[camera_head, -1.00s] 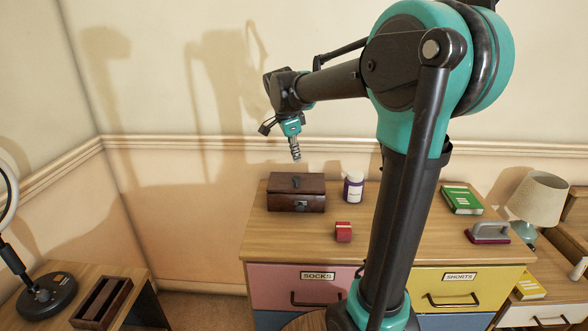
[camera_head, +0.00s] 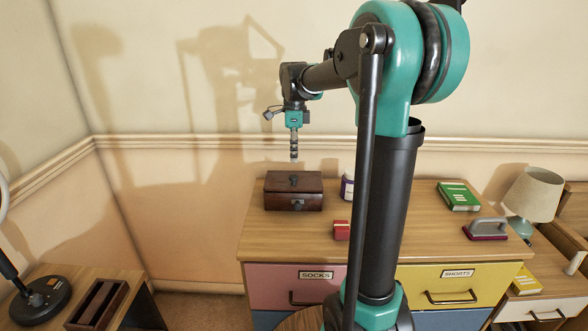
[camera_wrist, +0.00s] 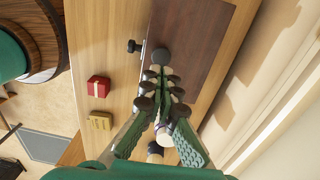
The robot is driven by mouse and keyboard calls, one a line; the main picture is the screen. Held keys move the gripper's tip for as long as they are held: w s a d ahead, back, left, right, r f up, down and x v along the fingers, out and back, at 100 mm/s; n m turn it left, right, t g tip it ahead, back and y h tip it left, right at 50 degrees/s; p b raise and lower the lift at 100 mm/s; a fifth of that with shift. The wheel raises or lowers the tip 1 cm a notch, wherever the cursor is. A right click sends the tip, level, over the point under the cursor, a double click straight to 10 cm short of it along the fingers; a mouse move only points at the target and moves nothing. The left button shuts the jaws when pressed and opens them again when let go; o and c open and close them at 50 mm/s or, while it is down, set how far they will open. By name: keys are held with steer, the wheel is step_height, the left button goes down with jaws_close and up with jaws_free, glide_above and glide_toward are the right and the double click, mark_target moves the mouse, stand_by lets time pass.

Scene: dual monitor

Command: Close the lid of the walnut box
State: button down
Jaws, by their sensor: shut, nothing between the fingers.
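The walnut box (camera_head: 308,201) stands on the dresser top toward its back left in the head view. Its lid (camera_head: 312,183) lies flat on top, with a dark knob on it; no open gap shows. In the wrist view the brown lid (camera_wrist: 195,45) fills the upper middle, and a dark knob (camera_wrist: 134,46) sticks out at the box's front side. My gripper (camera_head: 294,158) points straight down above the lid, its fingers shut and empty. In the wrist view its fingertips (camera_wrist: 164,78) overlap the lid's near edge; the exact gap to the lid cannot be told.
A purple-and-white bottle (camera_head: 347,188) stands just right of the box, partly behind my arm. A small red box (camera_head: 341,231) sits in front. The wall is close behind.

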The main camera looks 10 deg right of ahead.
mark_target(294, 177)
step_height(294, 177, down, 5)
steer(key=shift+s+r, duration=0.1)
stand_by(0.4)
steer(key=shift+s+f+t, duration=0.4)
steer(key=shift+f, duration=0.4)
